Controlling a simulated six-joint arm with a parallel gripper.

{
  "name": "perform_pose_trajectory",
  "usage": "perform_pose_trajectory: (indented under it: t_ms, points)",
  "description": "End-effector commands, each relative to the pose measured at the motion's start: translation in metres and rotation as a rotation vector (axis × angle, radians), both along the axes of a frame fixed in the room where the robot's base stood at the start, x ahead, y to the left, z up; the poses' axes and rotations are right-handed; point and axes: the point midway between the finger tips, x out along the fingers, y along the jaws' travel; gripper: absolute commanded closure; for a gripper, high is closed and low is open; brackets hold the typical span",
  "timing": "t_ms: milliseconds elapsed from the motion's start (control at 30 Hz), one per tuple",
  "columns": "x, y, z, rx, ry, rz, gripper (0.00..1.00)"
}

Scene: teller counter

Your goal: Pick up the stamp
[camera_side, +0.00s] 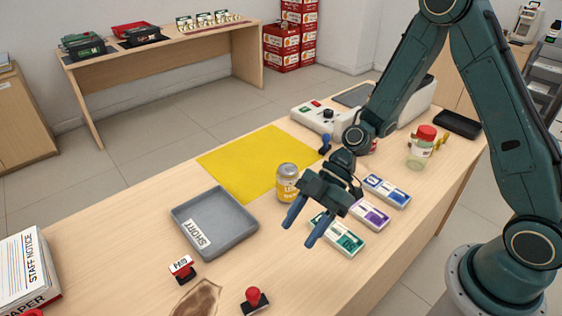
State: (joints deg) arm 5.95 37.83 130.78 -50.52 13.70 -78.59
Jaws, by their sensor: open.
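A red and black stamp (182,268) with a white label stands on the counter in front of the grey tray. A second stamp with a round red knob (254,297) and dark base stands near the front edge of the picture. A small blue knobbed object (325,144), possibly another stamp, stands by the far right corner of the yellow mat. My gripper (301,234) is open and empty, with blue fingers pointing down above the counter. It is apart from all of these, to the right of and farther back than the two red stamps.
A grey tray (177,217) marked SHORT and a yellow mat (240,155) lie left of my gripper. A can (288,181) stands close behind it. Teal (345,240), purple (370,214) and blue (387,190) cases lie right. A brown patch (195,301) lies between the red stamps.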

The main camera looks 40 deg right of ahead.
Motion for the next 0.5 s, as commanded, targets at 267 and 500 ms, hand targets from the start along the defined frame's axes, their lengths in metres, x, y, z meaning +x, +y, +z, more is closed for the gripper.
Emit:
perform_pose_trajectory:
  t_ms: [267, 500]
  points:
    - [0.001, 0.018, -0.039, 0.160, -0.054, 0.039, 0.47]
    - [0.001, 0.026, -0.060, 0.245, -0.100, 0.036, 0.47]
